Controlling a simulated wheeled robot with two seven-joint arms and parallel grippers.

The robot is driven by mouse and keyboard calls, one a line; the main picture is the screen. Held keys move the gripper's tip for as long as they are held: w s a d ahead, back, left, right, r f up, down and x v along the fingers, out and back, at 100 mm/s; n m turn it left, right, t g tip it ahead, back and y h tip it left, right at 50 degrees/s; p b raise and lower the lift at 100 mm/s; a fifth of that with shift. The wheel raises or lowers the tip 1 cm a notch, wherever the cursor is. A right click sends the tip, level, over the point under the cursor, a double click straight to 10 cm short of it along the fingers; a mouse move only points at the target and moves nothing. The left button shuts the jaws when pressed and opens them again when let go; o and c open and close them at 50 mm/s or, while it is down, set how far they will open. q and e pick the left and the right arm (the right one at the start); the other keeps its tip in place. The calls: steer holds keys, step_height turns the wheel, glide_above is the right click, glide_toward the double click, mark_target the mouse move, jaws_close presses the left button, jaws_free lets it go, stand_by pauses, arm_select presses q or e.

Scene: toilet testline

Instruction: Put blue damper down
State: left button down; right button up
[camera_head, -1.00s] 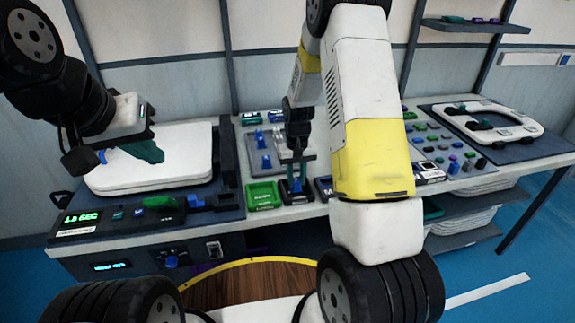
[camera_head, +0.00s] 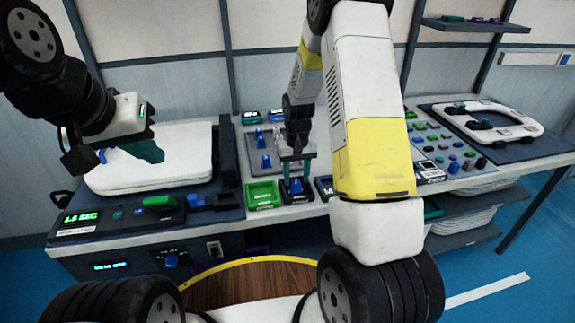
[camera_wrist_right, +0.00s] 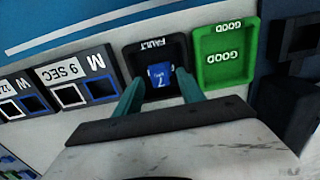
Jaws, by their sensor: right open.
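A blue damper (camera_wrist_right: 160,73) sits in the black FAULT tray (camera_wrist_right: 143,50) in the right wrist view. The damper also shows in the head view (camera_head: 295,186), partly hidden by my fingers. My right gripper (camera_wrist_right: 158,88) is open, with one teal finger on each side of the damper. In the head view my right gripper (camera_head: 297,172) points down over the tray. Contact between fingers and damper cannot be made out. My left gripper (camera_head: 130,154) hangs over the white toilet lid (camera_head: 165,170), its fingers seen from the side.
The green GOOD tray (camera_wrist_right: 222,55) adjoins the FAULT tray. Sorting boxes marked M (camera_wrist_right: 97,72) lie on its other side. Two blue dampers (camera_head: 265,160) stand on a grey plate behind. A white seat (camera_head: 490,122) lies at the far right.

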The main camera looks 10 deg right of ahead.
step_height(320, 180, up, 11)
step_height(320, 180, up, 8)
steer(key=t, duration=0.2)
glide_above(296, 182)
steer(key=s, duration=0.4)
steer(key=s+r+t, duration=0.1)
steer(key=s+r, duration=0.2)
steer(key=s, duration=0.3)
steer(key=s+a+r+t+y, duration=0.1)
steer(key=s+r, duration=0.3)
steer(key=s, duration=0.3)
steer(key=s+a+r+t+y, duration=0.1)
steer(key=s+r+t, duration=0.1)
steer(key=s+r, duration=0.2)
steer(key=s, duration=0.3)
steer(key=shift+s, duration=0.1)
